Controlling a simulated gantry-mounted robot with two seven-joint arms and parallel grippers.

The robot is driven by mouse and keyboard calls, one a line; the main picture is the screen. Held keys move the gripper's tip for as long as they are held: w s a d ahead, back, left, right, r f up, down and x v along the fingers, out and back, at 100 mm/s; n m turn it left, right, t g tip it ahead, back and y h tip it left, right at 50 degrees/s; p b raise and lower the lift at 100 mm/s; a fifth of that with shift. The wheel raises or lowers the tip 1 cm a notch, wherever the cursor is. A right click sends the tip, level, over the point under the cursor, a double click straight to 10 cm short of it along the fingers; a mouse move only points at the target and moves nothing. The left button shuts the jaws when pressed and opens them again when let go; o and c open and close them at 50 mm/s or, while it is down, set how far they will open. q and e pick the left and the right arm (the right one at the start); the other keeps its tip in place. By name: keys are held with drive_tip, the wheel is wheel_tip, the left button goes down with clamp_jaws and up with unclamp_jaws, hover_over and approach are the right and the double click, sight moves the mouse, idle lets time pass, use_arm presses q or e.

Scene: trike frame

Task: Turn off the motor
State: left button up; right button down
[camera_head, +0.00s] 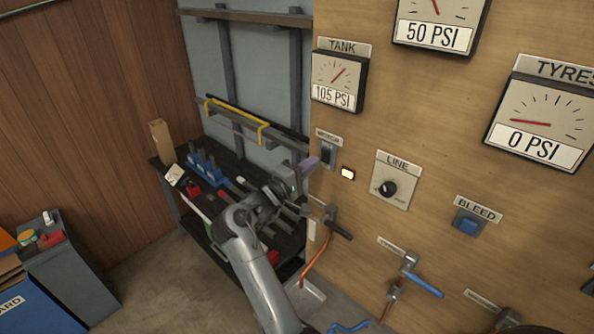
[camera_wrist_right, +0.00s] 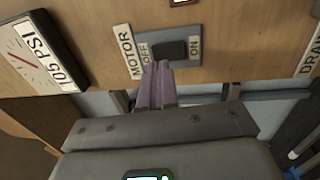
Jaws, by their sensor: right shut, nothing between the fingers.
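The motor switch (camera_head: 328,153) is a dark rocker on a grey plate labelled MOTOR, fixed to the wooden panel. In the right wrist view the rocker (camera_wrist_right: 170,50) lies between the OFF label on its left and the ON label on its right. Which side is pressed in is not clear. My right gripper (camera_head: 307,164) is shut and empty, with purple fingers just below and left of the switch. In the wrist view its fingertips (camera_wrist_right: 159,66) are close to the OFF end; contact cannot be told. My left gripper is not in view.
A small lit indicator (camera_head: 348,173) sits below right of the switch. The tank gauge (camera_head: 338,82) above reads 105 PSI. The LINE knob (camera_head: 388,187), BLEED button (camera_head: 468,225) and blue-handled valve (camera_head: 424,286) are to the right. A tool bench (camera_head: 170,195) stands at left.

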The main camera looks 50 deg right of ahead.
sight(324, 153)
drive_tip(key=shift+s+d+r+p, duration=0.15)
drive_tip(key=shift+d+p, duration=0.25)
drive_tip(key=shift+d, duration=1.1)
drive_tip(key=shift+d+r+p, duration=0.2)
drive_tip(key=shift+r+p, duration=0.2)
drive_tip(key=shift+p, duration=0.35)
drive_tip(key=shift+f, duration=0.35)
drive_tip(key=shift+a+r, duration=0.1)
drive_tip(key=shift+r, duration=0.05)
